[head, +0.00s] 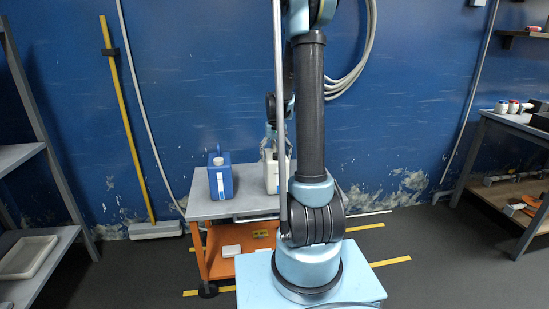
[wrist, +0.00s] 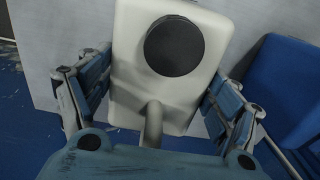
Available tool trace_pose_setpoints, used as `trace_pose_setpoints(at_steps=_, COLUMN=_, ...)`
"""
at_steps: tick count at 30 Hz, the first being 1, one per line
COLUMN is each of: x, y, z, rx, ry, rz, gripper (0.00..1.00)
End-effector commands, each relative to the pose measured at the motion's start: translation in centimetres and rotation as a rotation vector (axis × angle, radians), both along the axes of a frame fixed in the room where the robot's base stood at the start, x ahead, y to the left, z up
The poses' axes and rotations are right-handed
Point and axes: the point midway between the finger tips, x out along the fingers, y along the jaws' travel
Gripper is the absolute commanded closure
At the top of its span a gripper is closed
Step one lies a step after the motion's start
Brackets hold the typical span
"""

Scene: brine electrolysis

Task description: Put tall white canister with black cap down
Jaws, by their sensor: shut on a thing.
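The tall white canister (head: 270,178) with the black cap is at the cart's grey top (head: 207,208), just right of the blue canister. My arm hides its right part in the head view. In the wrist view the canister's white body (wrist: 126,50) fills the middle, with its round black cap (wrist: 173,46) facing the camera and a handle below it. My gripper (wrist: 157,98) is shut on it, one finger on each side. It looks roughly upright. I cannot tell whether its base touches the cart top.
A blue canister (head: 220,178) stands on the cart's left part and shows at the right in the wrist view (wrist: 290,90). The cart has an orange lower frame (head: 212,255). Shelves (head: 30,240) stand at left, and a workbench (head: 515,125) at right. The blue wall is close behind.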

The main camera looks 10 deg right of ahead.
Motion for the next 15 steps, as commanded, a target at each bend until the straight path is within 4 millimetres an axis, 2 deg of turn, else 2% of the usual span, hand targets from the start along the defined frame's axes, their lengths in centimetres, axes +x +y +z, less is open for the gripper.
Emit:
trace_pose_setpoints(at_steps=10, x=0.01, y=0.02, z=-0.16, rx=0.000, ry=0.000, rz=0.000, gripper=0.84)
trace_pose_setpoints(at_steps=11, x=0.02, y=0.02, z=-0.19, rx=0.000, ry=0.000, rz=0.000, gripper=0.13)
trace_pose_setpoints(at_steps=12, x=0.02, y=0.03, z=-0.17, rx=0.000, ry=0.000, rz=0.000, gripper=0.04)
trace_pose_setpoints(at_steps=13, x=0.02, y=0.04, z=-0.17, rx=0.000, ry=0.000, rz=0.001, gripper=0.00)
trace_pose_setpoints(at_steps=15, x=0.02, y=0.06, z=-0.17, rx=0.000, ry=0.000, rz=0.001, gripper=0.00)
